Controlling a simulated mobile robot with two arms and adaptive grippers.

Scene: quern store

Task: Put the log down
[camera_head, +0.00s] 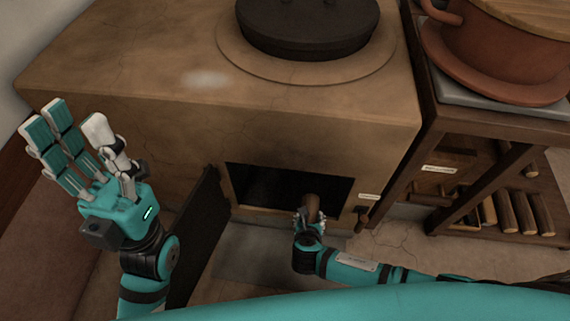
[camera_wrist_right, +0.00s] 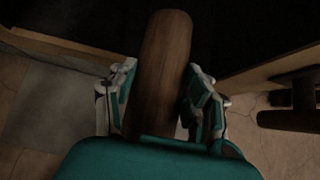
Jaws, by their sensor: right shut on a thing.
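The log (camera_wrist_right: 164,65) is brown and wooden. In the right wrist view it points away from my right gripper (camera_wrist_right: 162,100), whose fingers are closed on both its sides. In the head view the log (camera_head: 312,206) shows at the mouth of the stove's dark opening (camera_head: 275,188), with my right gripper (camera_head: 308,222) just in front of it. The log's far end reaches toward the dark inside. The inside of the opening is too dark to make out. My left gripper (camera_head: 78,140) is raised at the left, fingers spread, open and empty.
The clay stove (camera_head: 150,80) carries a dark lidded pot (camera_head: 305,25). Its door (camera_head: 198,235) stands open left of the opening. At right, a wooden shelf (camera_head: 470,125) holds a clay pot (camera_head: 490,50) on top and several logs (camera_head: 520,212) below.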

